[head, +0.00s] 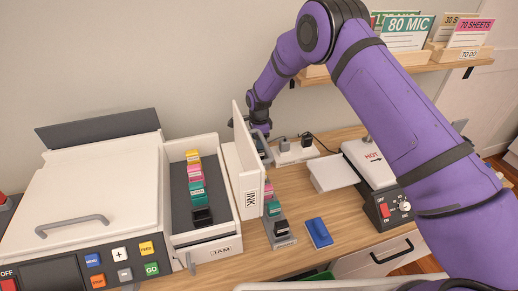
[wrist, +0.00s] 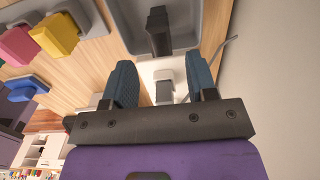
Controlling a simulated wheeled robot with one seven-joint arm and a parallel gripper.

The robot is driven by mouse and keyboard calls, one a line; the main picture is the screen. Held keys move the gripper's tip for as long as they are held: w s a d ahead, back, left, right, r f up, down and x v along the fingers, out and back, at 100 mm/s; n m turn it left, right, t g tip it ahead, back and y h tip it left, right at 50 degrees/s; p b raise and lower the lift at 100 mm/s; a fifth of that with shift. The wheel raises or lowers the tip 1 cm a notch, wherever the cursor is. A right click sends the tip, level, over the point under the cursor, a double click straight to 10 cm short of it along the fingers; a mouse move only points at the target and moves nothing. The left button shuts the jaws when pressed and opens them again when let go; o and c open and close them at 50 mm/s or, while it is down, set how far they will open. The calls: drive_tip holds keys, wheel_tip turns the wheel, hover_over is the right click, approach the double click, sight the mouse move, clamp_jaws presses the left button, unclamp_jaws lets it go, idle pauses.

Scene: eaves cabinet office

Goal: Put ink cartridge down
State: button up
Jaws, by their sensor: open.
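A black block that looks like an ink cartridge (wrist: 159,32) is in a grey tray (wrist: 195,38) at the top of the wrist view. My gripper (wrist: 162,80) is open, its two blue fingertips apart, with nothing held between them. The black block is beyond the fingertips and apart from them. In the head view my gripper (head: 262,138) is partly hidden behind the white panel marked INK (head: 250,197); the black block does not show clearly there.
A rack (head: 282,242) holds several coloured cartridges. More cartridges lie in the printer's open bay (head: 222,228). A blue block (head: 319,232) lies on the desk. A white power strip (head: 296,153) with plugs and a hot laminator (head: 372,163) stand to the right.

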wheel_tip(320, 180, up, 6)
drive_tip(key=shift+f, duration=0.15)
